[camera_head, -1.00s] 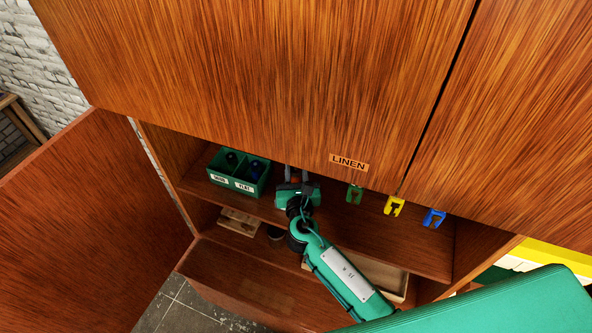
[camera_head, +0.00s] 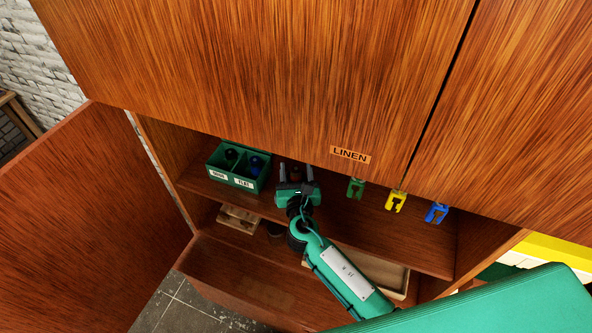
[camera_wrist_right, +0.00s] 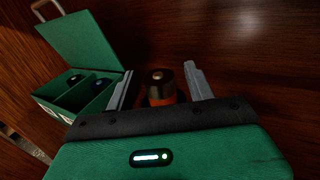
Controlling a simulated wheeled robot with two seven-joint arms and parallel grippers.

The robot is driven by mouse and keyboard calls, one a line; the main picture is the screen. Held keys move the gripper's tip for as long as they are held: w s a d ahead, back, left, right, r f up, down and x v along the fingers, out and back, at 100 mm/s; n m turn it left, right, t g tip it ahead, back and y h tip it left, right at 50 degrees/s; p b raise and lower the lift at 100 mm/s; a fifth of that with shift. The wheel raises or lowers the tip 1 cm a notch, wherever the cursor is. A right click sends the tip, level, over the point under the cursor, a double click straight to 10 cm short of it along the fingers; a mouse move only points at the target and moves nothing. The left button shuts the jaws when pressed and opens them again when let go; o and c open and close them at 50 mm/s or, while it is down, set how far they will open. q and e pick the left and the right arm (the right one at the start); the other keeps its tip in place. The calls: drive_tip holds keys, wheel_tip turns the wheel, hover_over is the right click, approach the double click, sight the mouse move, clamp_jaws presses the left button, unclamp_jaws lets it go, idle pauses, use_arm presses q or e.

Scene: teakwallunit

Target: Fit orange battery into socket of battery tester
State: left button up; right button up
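The orange battery (camera_wrist_right: 160,88), with a dark top and a metal tip, stands upright on the shelf between the fingers of my right gripper (camera_wrist_right: 160,84) in the right wrist view. Gaps show on both sides of it; the gripper is open around it. In the head view my right gripper (camera_head: 296,173) reaches into the cabinet, fingers pointing inward, and the battery is hard to make out there. I cannot clearly identify the battery tester or its socket in either view. My left gripper is not in view.
A green two-compartment box (camera_head: 238,181), labels on its front, stands left of the gripper holding dark round-topped items. The wrist view shows a raised green panel (camera_wrist_right: 85,38) behind it. Green (camera_head: 355,188), yellow (camera_head: 396,201) and blue (camera_head: 437,213) clips are to the right. The cabinet front (camera_head: 260,80) overhangs.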

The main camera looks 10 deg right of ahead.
drive_tip(key=shift+s, duration=0.1)
drive_tip(key=shift+s+f, duration=0.15)
drive_tip(key=shift+s, duration=0.15)
drive_tip(key=s+a+b, duration=0.2)
drive_tip(key=s+b, duration=0.1)
drive_tip(key=s, duration=0.9)
drive_tip(key=shift+s, duration=0.4)
drive_tip(key=shift+s, duration=0.1)
